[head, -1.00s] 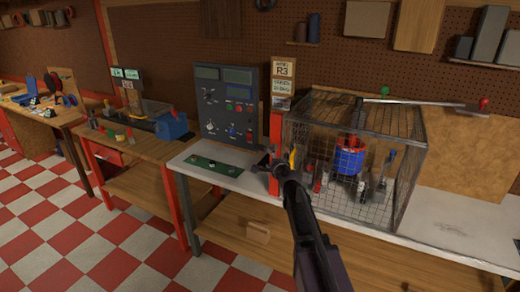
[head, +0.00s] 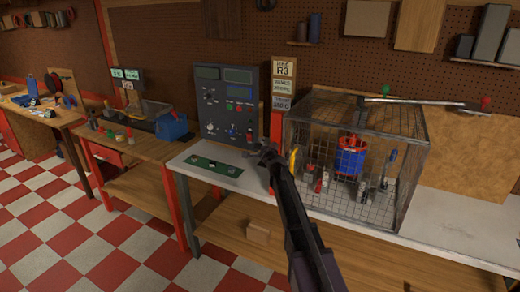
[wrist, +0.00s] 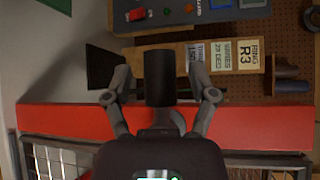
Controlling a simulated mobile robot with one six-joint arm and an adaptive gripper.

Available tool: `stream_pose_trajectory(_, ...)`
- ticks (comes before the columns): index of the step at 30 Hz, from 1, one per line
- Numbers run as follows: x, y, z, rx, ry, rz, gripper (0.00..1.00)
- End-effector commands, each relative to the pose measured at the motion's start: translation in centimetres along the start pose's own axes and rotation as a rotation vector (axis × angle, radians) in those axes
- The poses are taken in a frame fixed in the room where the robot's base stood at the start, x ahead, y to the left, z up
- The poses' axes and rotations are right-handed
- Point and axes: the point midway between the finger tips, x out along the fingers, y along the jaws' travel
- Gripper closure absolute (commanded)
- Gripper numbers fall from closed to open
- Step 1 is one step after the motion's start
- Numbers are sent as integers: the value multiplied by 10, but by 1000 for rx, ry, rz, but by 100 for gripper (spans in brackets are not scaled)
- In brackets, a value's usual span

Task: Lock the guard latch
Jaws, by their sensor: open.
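The wire guard cage (head: 400,190) stands on the white bench, with a red post (head: 276,125) at its left side. A yellow piece (head: 292,160) shows beside the post, partly behind my arm; I cannot tell whether it is the latch. My gripper (head: 266,153) is in front of the post's lower part. In the wrist view my gripper (wrist: 160,95) is open, its fingers on either side of a black cylinder (wrist: 159,75), apparently not clamped. The red post (wrist: 255,125) runs across behind it. I cannot make out the latch's state.
A blue and red rotor (head: 351,158) stands inside the cage. A grey control panel (head: 225,105) and a green board (head: 212,166) are to the left on the bench. The bench's right end is clear.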

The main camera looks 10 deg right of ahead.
Motion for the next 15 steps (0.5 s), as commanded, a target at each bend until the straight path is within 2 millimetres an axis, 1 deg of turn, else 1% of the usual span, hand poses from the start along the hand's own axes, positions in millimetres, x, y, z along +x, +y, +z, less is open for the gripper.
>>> stream_pose_trajectory(3, 3, 0, 0, 0, 0, 0, 27)
stream_pose_trajectory(11, 3, 0, 0, 0, 0, 0, 27)
stream_pose_trajectory(14, 3, 0, 0, 0, 0, 0, 53)
stream_pose_trajectory(15, 3, 0, 0, 0, 0, 0, 65)
